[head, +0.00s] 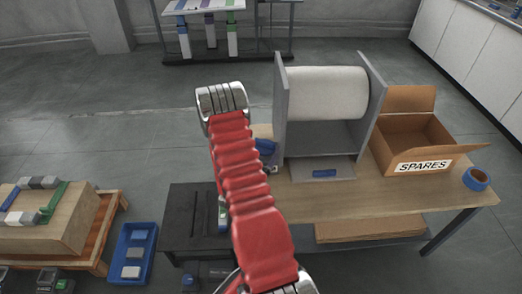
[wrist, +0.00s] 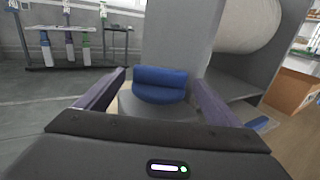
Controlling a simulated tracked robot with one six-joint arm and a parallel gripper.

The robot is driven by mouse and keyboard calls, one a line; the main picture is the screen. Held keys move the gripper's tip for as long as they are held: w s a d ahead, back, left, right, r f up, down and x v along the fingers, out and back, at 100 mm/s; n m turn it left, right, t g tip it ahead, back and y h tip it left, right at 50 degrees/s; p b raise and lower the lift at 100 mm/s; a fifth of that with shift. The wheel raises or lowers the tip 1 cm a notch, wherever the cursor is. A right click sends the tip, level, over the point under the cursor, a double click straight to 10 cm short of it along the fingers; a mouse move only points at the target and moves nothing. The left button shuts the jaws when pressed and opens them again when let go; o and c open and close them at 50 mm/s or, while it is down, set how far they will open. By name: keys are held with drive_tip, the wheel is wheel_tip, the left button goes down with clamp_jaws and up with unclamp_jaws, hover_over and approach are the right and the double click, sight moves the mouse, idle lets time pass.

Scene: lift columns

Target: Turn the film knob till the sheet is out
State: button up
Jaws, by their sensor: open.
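The blue film knob (wrist: 160,85) sits on the side of the grey film stand, low on its left panel (wrist: 180,35). It also shows in the head view (head: 266,148), just right of my red arm. My gripper (wrist: 158,78) is open, with one finger on each side of the knob; I cannot tell whether they touch it. In the head view my gripper is hidden by the arm. The white film roll (head: 327,93) lies between the stand's two grey panels. No loose sheet can be made out below it.
The stand is on a wooden table (head: 400,203), with a blue-marked grey plate (head: 300,171) at its front. An open SPARES box (head: 405,130) and a blue tape roll (head: 477,179) are to its right. A blue tray (head: 120,262) and a wooden crate are at left.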

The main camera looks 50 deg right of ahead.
drive_tip(key=shift+d, duration=0.2)
drive_tip(key=c, duration=1)
drive_tip(key=shift+a, duration=0.2)
drive_tip(key=shift+c, duration=0.2)
drive_tip(key=shift+d, duration=0.15)
